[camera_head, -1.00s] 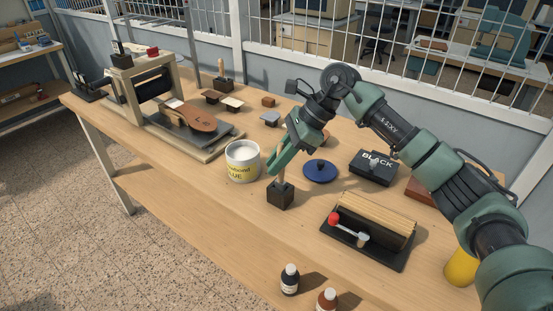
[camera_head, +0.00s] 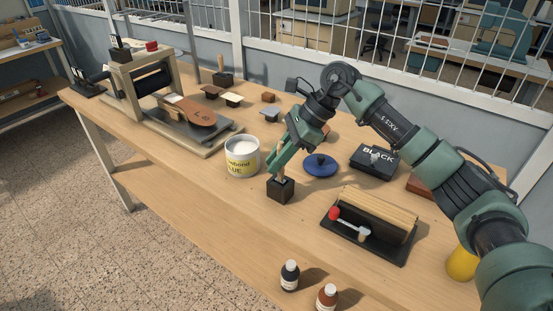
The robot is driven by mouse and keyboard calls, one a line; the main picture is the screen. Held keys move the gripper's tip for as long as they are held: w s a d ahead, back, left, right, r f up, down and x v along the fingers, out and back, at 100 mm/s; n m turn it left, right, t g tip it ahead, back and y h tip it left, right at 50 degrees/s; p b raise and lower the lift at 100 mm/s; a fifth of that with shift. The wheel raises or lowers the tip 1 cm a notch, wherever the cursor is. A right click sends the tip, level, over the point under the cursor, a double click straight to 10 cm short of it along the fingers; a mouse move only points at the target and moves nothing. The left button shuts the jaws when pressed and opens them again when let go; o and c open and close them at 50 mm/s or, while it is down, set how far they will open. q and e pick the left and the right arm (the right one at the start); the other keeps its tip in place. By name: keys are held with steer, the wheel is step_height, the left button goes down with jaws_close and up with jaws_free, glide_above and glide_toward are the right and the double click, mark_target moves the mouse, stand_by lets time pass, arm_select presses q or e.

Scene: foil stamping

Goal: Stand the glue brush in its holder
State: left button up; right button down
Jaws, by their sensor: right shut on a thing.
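My right gripper (camera_head: 274,172) is shut on the glue brush (camera_head: 281,173), a thin light wooden stick that stands nearly upright between the fingers. The fingers hide much of the brush. The brush's lower end is at the top of a small dark block holder (camera_head: 281,192) on the table; how deep it sits inside cannot be told. The fingertips are just above the holder's top. My left gripper is not in view.
A white glue pot (camera_head: 243,158) stands left of the holder, close to the gripper. A blue lid (camera_head: 320,165) and a black box (camera_head: 374,159) lie to the right. A black tray (camera_head: 371,240) is at front right. Two bottles (camera_head: 289,276) (camera_head: 326,298) stand near the front edge.

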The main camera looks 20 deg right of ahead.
steer(key=shift+f, duration=0.15)
steer(key=c, duration=1.3)
jaws_free()
steer(key=b+v, duration=0.1)
steer(key=v, duration=0.6)
steer(key=shift+d+r+b, duration=0.25)
steer(key=shift+r+b, duration=0.1)
